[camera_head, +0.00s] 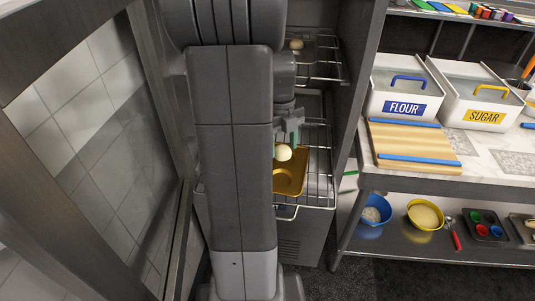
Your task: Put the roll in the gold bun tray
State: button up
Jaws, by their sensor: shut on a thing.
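A small pale round roll (283,153) shows just below the end of my gripper (285,143). My gripper points down and is shut on the roll. The gold bun tray (291,182) lies on a wire rack below. The roll overlaps the tray's back part in the picture; the gap between them cannot be told from this angle. My own arm hides the tray's left side and part of the gripper.
An upper wire rack (325,72) holds another pale roll (296,44). A metal door frame (45,68) stands at left. At right, a counter holds a flour bin (404,88), a sugar bin (482,98) and a wooden board (412,143); bowls stand on the shelf below.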

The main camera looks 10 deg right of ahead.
aim_at(282, 180)
notch_tip(282, 180, down, 10)
jog(key=shift+r, duration=0.1)
dwell(0.4)
jog(key=shift+f, duration=0.2)
jog(key=o, duration=0.8)
jog(key=shift+c, duration=0.2)
jog(key=shift+r, duration=0.1)
jog(key=shift+r, duration=0.1)
jog(key=r, duration=0.4)
jog(key=w+r, duration=0.1)
jog(key=r, duration=0.7)
jog(key=shift+w+a, duration=0.15)
jog(key=shift+a, duration=0.15)
